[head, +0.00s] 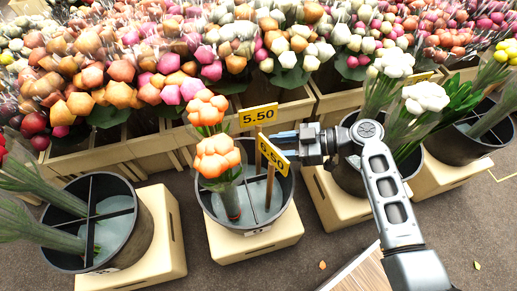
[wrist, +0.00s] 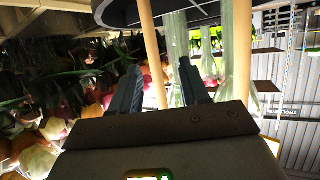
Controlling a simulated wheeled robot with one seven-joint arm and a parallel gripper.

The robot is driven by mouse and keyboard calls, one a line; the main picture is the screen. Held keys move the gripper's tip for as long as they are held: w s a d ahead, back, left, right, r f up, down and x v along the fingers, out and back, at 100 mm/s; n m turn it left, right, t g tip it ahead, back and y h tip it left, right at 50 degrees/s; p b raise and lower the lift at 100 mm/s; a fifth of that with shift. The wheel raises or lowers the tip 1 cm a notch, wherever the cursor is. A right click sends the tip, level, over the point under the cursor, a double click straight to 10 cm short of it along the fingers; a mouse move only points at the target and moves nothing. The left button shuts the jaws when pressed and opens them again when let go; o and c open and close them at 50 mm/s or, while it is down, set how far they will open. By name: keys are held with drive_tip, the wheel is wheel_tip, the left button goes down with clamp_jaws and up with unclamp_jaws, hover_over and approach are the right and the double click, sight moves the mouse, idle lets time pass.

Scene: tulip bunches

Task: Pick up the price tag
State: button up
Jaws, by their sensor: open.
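Two yellow price tags stand on wooden stakes at the middle bucket in the head view. One tag reads 5.50 (head: 258,116). The lower, tilted tag appears to read 6.50 (head: 271,151) and is partly hidden by my gripper. My gripper (head: 283,141) is open, with its fingers pointing left beside the lower tag. In the wrist view my two fingers (wrist: 158,82) are apart. One wooden stake (wrist: 152,50) shows between them and another stake (wrist: 242,50) shows to the right. I cannot tell whether a finger touches a tag.
The middle black bucket (head: 205,203) holds orange tulips (head: 215,157) close to the tags. It stands on a cream crate (head: 257,243). More divided buckets stand left (head: 146,232) and right (head: 462,148). Crates of colourful tulip bunches (head: 120,70) fill the back. Dark floor (head: 205,277) lies in front.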

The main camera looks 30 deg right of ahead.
sight(258, 154)
drive_tip(key=b+x, duration=0.2)
drive_tip(key=x, duration=0.5)
drive_tip(key=shift+w, duration=0.45)
clamp_jaws()
